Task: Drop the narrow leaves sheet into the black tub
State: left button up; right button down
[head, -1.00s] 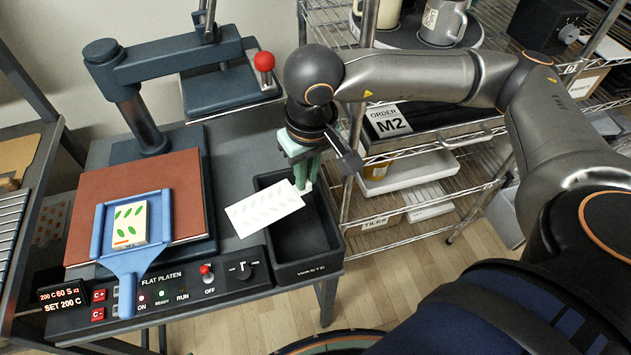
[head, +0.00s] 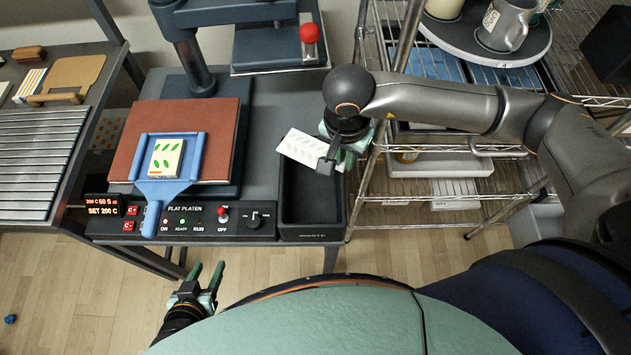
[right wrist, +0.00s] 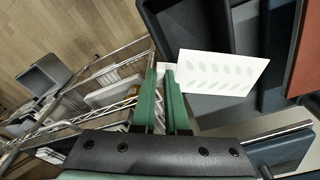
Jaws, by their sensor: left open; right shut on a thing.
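The narrow leaves sheet (head: 301,147) is white with faint pale leaf prints. My right gripper (head: 343,150) is shut on its right end and holds it over the black tub (head: 311,226). In the right wrist view the sheet (right wrist: 225,73) sticks out sideways from the green fingertips of the right gripper (right wrist: 161,73), with the tub (right wrist: 205,18) behind it. The tub's inside looks empty where it shows. My left gripper (head: 208,274) is open and empty, low over the wooden floor in front of the press table.
A blue holder (head: 165,189) with a green-leaf tile (head: 166,158) lies on the brown platen (head: 215,120). The control panel (head: 190,222) is left of the tub. A wire rack (head: 440,140) with mugs stands at right.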

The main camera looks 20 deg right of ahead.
notch_tip(320, 180, down, 6)
jog(key=b, duration=0.2)
jog(key=shift+b, duration=0.4)
jog(key=c, duration=0.9)
grip_release()
jog(key=shift+o, duration=0.2)
notch_tip(320, 180, up, 13)
jog(key=s+a+b, duration=0.1)
jog(key=shift+f, duration=0.2)
